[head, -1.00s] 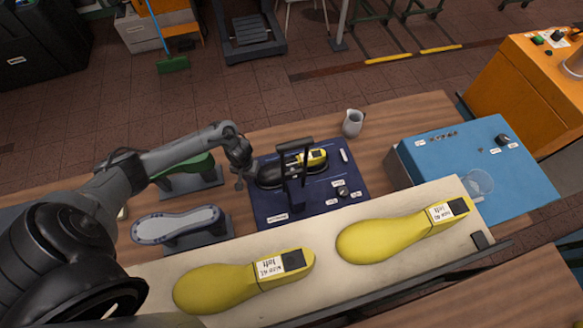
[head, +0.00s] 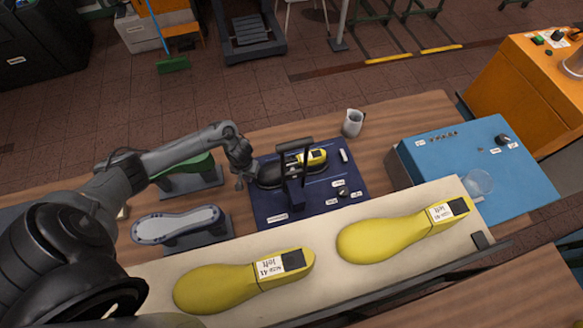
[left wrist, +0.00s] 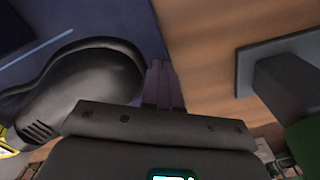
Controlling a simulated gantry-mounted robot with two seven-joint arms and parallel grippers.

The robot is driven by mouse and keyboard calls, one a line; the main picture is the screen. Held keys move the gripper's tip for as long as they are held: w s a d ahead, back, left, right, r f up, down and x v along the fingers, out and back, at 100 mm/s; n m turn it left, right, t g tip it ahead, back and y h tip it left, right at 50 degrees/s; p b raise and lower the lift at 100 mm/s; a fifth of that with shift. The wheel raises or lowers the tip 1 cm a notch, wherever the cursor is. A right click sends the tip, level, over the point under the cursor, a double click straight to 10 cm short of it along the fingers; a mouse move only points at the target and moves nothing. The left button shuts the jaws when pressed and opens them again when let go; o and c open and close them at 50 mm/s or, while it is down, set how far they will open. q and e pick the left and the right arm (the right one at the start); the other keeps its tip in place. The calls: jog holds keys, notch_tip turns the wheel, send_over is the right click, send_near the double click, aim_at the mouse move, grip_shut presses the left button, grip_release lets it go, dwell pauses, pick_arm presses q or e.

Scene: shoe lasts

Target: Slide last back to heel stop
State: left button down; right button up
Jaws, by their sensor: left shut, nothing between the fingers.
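A last with a dark, shoe-like front and a yellow heel end (head: 312,157) lies in a fixture on a dark blue plate (head: 285,211). A black clamp frame (head: 292,178) stands over its middle. The dark rounded toe (head: 268,175) points left; it also shows in the left wrist view (left wrist: 100,75). My left gripper (head: 240,184) is shut and empty, just left of the toe. In the left wrist view its fingertips (left wrist: 163,84) are right beside the toe; I cannot tell whether they touch. The heel stop is not clearly visible. My right gripper is out of view.
Two loose yellow lasts (head: 235,281) and (head: 400,232) lie on a pale board in front. A grey-topped stand (head: 178,224) and a green form (head: 183,165) stand left of the plate. A jug (head: 352,122) and blue machine (head: 475,160) are right.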

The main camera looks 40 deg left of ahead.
aim_at(263, 173)
pick_arm(q)
jog(key=shift+f, duration=0.2)
jog(key=shift+f+b, duration=0.45)
jog(key=shift+f, duration=0.2)
jog(key=shift+r, duration=0.15)
jog(key=shift+r+p, duration=0.2)
jog(key=shift+p, duration=0.55)
jog(key=shift+w+d, duration=0.1)
jog(key=shift+w, duration=0.1)
jog(key=shift+w+d, duration=0.45)
jog(key=shift+w, duration=0.3)
jog(key=shift+w+d, duration=0.45)
jog(key=shift+w, duration=0.35)
jog(key=shift+w+d, duration=0.45)
jog(key=shift+w, duration=0.3)
jog(key=shift+w+d, duration=0.45)
jog(key=shift+w, duration=0.3)
